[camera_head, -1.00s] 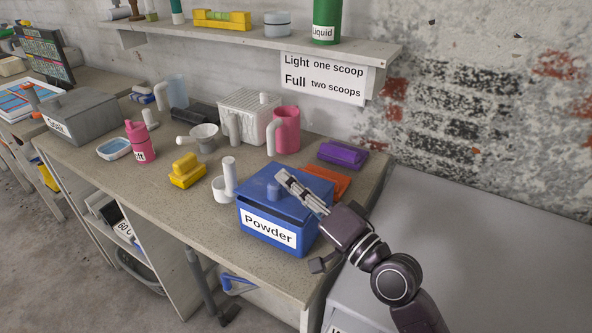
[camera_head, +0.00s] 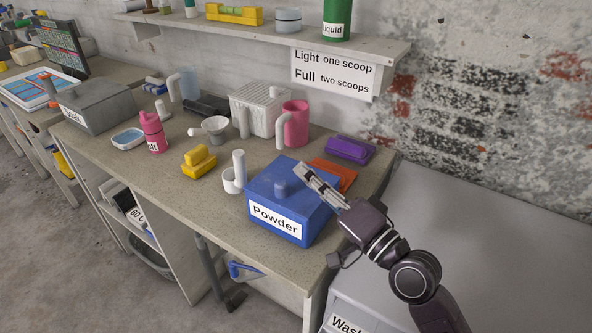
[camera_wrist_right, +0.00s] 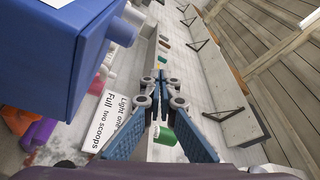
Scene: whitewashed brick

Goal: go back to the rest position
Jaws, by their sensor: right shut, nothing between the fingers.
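My right gripper (camera_head: 304,172) shows at the right in the head view, over the back right part of the blue Powder box (camera_head: 305,228). Its fingers are together with nothing between them. In the right wrist view the closed fingers (camera_wrist_right: 160,82) show in the middle, with the blue box (camera_wrist_right: 60,55) large at the upper left. The box's lid, with a round knob (camera_head: 281,188), is on the box. My left gripper is not in view.
An orange block (camera_head: 334,174) and a purple block (camera_head: 349,149) lie behind the gripper. A pink mug (camera_head: 295,123), a white scoop (camera_head: 233,180) and a yellow block (camera_head: 198,160) stand on the bench. The shelf (camera_head: 270,40) hangs above. The grey surface at right (camera_head: 480,240) is clear.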

